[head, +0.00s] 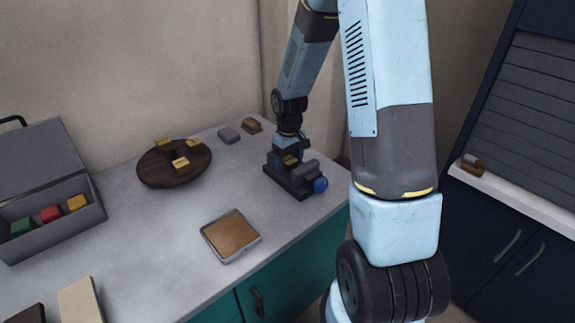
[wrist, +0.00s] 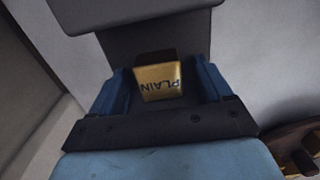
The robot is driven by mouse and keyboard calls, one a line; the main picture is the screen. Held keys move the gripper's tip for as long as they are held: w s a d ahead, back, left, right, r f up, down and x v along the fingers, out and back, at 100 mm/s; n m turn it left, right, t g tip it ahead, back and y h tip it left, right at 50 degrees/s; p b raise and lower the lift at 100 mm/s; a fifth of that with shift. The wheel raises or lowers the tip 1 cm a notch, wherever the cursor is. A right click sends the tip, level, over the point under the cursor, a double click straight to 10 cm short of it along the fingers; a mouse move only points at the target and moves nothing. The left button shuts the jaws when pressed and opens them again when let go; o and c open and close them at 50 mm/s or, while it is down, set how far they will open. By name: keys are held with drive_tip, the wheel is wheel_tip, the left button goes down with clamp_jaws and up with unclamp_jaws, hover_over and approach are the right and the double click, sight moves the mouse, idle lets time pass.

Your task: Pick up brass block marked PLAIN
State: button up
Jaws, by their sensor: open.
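The brass block marked PLAIN (wrist: 158,82) shows in the wrist view between the two blue fingers of my gripper (wrist: 160,88). Its lettering appears upside down there. My gripper is open, with a finger on each side of the block. I cannot tell whether either finger touches it. The block's lower part and its seat in the fixture are hidden.
A round dark wooden board (head: 152,175) holds several brass blocks. A shallow tray with a brown pad (head: 231,235) lies in front. An open grey case (head: 62,230) holds coloured blocks at left. Grey (head: 229,135) and brown (head: 252,125) blocks stand behind the fixture.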

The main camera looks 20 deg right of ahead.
drive_tip(key=shift+c, duration=0.3)
clamp_jaws()
idle(0.5)
